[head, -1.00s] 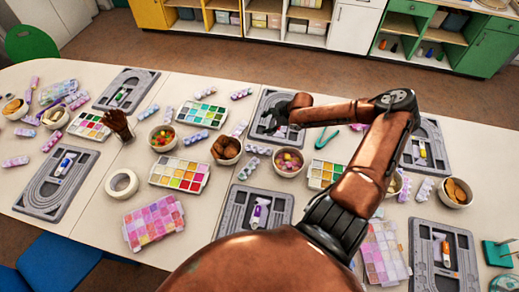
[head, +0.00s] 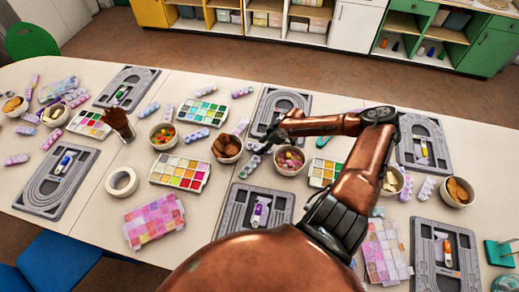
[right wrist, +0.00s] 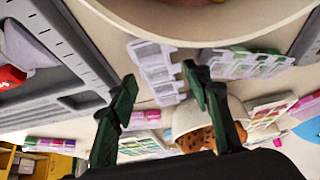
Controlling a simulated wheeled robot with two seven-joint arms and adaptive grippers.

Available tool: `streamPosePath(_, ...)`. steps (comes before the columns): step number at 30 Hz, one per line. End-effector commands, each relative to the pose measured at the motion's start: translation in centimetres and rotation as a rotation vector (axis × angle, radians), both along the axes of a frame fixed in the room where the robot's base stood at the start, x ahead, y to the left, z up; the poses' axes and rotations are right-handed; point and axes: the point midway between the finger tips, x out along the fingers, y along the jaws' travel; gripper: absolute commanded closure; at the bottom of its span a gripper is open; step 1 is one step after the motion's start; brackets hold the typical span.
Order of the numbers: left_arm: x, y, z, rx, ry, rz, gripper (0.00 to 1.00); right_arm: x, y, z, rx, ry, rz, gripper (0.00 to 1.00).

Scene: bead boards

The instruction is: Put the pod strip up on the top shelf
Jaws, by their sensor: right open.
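Several pale pod strips lie on the table. One pale, clear-lidded pod strip (right wrist: 156,70) shows between my right gripper's fingers in the right wrist view; in the head view a strip (head: 258,149) lies just below the gripper. My right gripper (head: 268,139) is low over the table between the brown-filled bowl and the pink bead bowl. Its two dark fingers (right wrist: 160,88) are apart, with no clear contact on the strip. A second strip (right wrist: 247,64) lies to the right. Shelves (head: 408,24) stand along the back wall; my left gripper is out of view.
A bowl of brown pieces (head: 227,147) and a bead bowl (head: 289,160) flank my right gripper. Grey bead boards (head: 254,209), paint palettes (head: 180,172) and a tape roll (head: 122,182) crowd the table. A brown hand-shaped object (head: 120,122) stands at left.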

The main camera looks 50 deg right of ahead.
Motion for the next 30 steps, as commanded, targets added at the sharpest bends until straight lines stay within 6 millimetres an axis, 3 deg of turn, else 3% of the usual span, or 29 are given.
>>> streamPosePath(10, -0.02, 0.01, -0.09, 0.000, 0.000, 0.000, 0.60, 0.39, 0.19, -0.70, -0.002, 0.000, 0.001, 0.56)
streamPosePath(30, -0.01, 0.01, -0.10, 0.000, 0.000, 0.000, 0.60, 0.41, 0.17, -0.65, -0.002, -0.001, 0.001, 0.99)
